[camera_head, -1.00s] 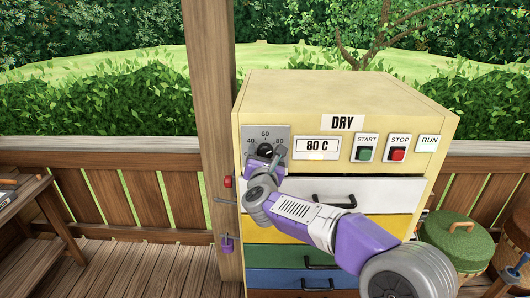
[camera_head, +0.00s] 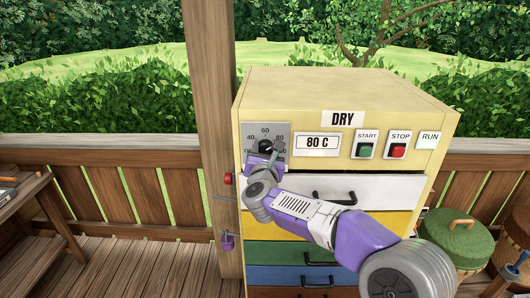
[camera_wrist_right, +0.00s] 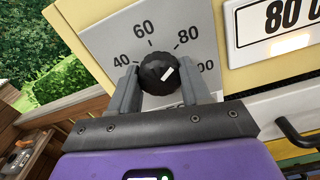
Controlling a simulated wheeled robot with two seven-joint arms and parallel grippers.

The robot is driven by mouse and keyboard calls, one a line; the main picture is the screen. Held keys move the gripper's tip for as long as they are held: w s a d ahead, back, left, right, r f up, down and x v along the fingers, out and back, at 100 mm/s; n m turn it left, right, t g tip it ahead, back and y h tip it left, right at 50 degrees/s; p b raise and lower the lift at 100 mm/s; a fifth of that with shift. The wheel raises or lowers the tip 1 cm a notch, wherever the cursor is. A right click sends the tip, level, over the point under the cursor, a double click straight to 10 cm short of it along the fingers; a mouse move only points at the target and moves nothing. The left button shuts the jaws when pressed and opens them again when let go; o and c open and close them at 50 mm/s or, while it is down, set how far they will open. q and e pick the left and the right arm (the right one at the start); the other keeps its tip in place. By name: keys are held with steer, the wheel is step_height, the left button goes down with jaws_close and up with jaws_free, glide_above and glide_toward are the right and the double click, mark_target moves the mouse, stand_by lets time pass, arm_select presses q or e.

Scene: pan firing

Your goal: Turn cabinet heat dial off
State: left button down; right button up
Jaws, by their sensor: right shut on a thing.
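The heat dial, a round black knob (camera_head: 265,145) with a white mark, sits on a grey scale plate (camera_head: 281,131) at the cabinet's upper left. In the right wrist view the dial (camera_wrist_right: 157,72) has its white mark pointing up and right, towards the 80 to 100 side. My right gripper (camera_wrist_right: 160,84) is shut on the dial, with one grey finger at each side of it. In the head view my right gripper (camera_head: 265,151) partly hides the plate's lower edge. My left gripper is not in view.
The yellow cabinet (camera_head: 350,90) carries an 80 C display (camera_head: 317,143), a green START button (camera_head: 365,151), a red STOP button (camera_head: 398,152) and a RUN panel (camera_head: 429,141). Drawers lie below, partly behind my right arm. A wooden post (camera_head: 212,90) stands close at left.

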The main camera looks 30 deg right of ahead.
steer(key=n+b, duration=0.1)
steer(key=n, duration=0.6)
steer(key=shift+n+b, duration=0.3)
steer(key=shift+b, duration=0.1)
steer(key=n, duration=0.4)
steer(key=shift+r+p, duration=0.1)
steer(key=shift+p, duration=0.2)
steer(key=n+p, duration=0.1)
steer(key=n, duration=0.4)
steer(key=n+p, duration=0.2)
steer(key=n, duration=0.2)
steer(key=shift+n, duration=0.3)
steer(key=n+p, duration=0.2)
steer(key=n, duration=0.2)
steer(key=shift+n, duration=0.3)
steer(key=n+p, duration=0.2)
steer(key=n, duration=0.2)
steer(key=shift+p, duration=0.4)
steer(key=n+p, duration=0.2)
steer(key=n, duration=0.3)
steer(key=shift+n+p, duration=0.3)
steer(key=shift+n, duration=0.1)
